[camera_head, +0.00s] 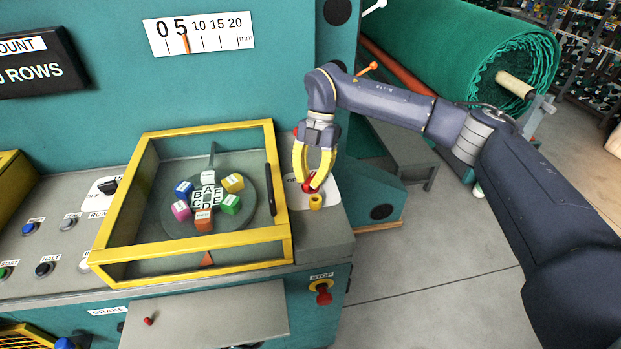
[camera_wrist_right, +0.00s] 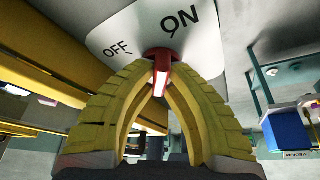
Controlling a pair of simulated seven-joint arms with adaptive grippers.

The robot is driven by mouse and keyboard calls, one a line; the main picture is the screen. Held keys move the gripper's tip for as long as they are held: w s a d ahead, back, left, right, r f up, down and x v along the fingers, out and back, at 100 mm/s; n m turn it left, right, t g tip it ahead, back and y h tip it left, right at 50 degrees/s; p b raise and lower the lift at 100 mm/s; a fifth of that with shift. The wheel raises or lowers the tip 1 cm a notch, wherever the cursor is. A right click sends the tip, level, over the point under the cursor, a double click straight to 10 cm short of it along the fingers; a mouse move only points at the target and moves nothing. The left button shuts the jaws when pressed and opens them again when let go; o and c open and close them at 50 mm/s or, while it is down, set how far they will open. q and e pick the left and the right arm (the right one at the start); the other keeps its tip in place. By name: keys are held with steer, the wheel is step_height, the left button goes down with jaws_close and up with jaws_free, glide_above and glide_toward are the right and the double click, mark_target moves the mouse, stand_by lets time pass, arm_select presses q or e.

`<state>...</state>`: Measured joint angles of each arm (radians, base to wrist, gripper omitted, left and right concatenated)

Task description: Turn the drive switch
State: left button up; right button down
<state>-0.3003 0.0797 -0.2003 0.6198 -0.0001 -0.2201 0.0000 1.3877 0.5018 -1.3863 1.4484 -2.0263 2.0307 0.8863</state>
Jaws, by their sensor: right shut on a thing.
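The drive switch is a red knob (camera_wrist_right: 161,75) on a white plate (camera_wrist_right: 150,28) marked OFF and ON in the right wrist view. In the head view the knob (camera_head: 308,187) sits at the right end of the machine's grey top. My right gripper (camera_head: 309,184), with yellow fingers, comes down over it from above. In the wrist view the fingertips (camera_wrist_right: 158,88) close around the knob from both sides. The knob's red bar stands out between the fingers. My left gripper is in neither view.
A yellow-framed guard box (camera_head: 283,248) with a dial and coloured blocks stands left of the switch. A small yellow part (camera_head: 316,201) is just in front. A red STOP button (camera_head: 323,293) is on the front face. A green netting roll (camera_head: 470,50) lies behind.

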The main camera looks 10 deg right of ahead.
steer(key=n+h, duration=0.1)
steer(key=n, duration=0.3)
steer(key=shift+n+g+h, duration=0.3)
steer(key=shift+g+h, duration=0.1)
steer(key=n+h, duration=0.1)
steer(key=n, duration=0.2)
steer(key=shift+n, duration=0.4)
steer(key=n+h, duration=0.2)
steer(key=n, duration=0.2)
steer(key=shift+n+t+h, duration=0.5)
steer(key=shift+n, duration=1.1)
steer(key=c, duration=1.4)
jaws_free()
steer(key=v, duration=1.2)
steer(key=shift+s, duration=0.2)
